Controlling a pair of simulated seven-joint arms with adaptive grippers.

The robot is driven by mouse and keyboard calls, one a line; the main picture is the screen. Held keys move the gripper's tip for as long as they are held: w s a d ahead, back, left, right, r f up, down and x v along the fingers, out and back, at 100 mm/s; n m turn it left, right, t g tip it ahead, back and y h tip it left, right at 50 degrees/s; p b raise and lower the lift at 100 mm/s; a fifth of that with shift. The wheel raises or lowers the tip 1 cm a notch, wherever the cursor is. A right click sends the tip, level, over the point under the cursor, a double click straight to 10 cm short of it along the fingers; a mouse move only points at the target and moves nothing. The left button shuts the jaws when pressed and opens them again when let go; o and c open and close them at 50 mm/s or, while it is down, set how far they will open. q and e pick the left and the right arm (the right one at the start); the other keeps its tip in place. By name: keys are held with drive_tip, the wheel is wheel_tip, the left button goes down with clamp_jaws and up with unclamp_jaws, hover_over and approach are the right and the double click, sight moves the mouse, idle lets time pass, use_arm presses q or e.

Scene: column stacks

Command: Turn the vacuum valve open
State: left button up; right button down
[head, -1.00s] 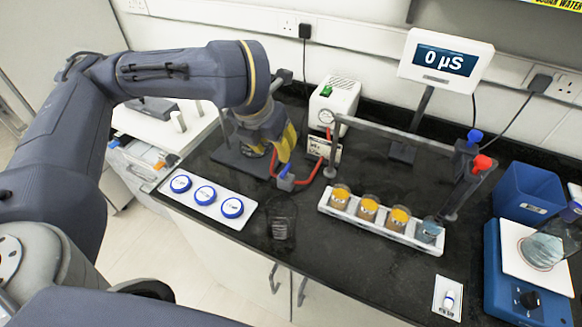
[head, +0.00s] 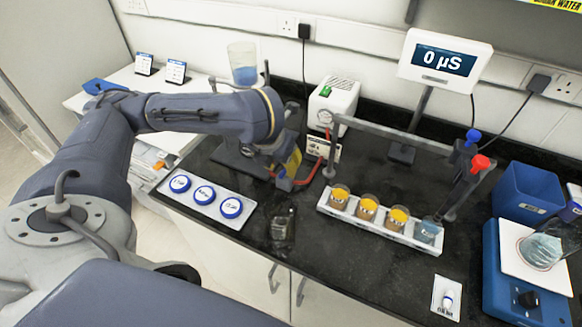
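The white vacuum pump (head: 335,100) with a green switch and a round gauge stands at the back centre. A red hose (head: 309,181) loops from it to a small fitting on the bench, where the vacuum valve appears to be. A small blue part (head: 281,172) shows there, largely covered by my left gripper. My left gripper (head: 284,168), with yellow on its fingers, reaches down at this fitting, left of the pump. Whether its fingers touch or grip the blue part cannot be told. My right gripper is not in view.
A white rack (head: 378,228) of several beakers stands right of the hose under a grey frame. Blue-lidded jars (head: 204,195) sit on a tray at the left front edge. A conductivity display (head: 443,60) stands behind. A beaker (head: 243,64) of blue liquid is behind my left arm.

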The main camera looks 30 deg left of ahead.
sight(285, 173)
use_arm(q)
drive_tip(key=shift+x, duration=1.35)
drive_tip(key=shift+c, duration=0.4)
clamp_jaws()
